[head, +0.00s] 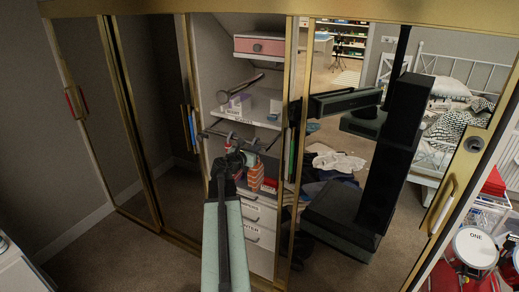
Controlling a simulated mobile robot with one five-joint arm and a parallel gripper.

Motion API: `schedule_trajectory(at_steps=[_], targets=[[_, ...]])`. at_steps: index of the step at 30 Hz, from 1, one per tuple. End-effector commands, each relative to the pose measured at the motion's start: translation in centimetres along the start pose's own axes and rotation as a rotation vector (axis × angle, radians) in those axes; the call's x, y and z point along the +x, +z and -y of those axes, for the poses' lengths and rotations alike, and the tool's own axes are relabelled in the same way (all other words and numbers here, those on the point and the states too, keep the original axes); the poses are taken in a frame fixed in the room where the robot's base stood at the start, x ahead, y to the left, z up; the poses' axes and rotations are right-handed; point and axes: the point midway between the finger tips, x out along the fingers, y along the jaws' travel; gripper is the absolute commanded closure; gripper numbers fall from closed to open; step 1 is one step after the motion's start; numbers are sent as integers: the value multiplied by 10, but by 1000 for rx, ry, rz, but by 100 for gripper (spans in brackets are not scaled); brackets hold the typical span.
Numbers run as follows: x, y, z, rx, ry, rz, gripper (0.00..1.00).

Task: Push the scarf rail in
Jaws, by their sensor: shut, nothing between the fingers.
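An open wardrobe section (215,60) stands between gold-framed doors. A dark bar (212,132), which looks like the scarf rail, crosses the opening below the middle shelf, with small hooks or rings near its middle. How far it sticks out is hard to tell. My arm reaches up from the bottom of the view into the opening. My gripper (231,152) is shut and empty, close below the bar. Whether it touches the bar cannot be told. My gripper and wrist hide part of the bar and the things behind.
A grey rod (240,84) sits above the shelf (262,103), under a pink-fronted drawer (258,46). Orange boxes (255,172) stand on white drawers (259,217) below. The right door is a mirror (330,110) showing my dark column. Carpet (120,260) is clear at left.

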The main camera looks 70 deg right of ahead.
Motion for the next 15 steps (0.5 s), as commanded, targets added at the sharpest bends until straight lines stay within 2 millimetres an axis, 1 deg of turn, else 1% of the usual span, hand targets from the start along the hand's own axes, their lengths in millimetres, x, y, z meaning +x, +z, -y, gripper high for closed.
schedule_trajectory(at_steps=[1, 4, 15], targets=[[8, -1, -2, 0, 0, 0, 100], [14, -1, -3, 0, 1, 0, 100], [16, 0, -2, 0, 0, 0, 100]])
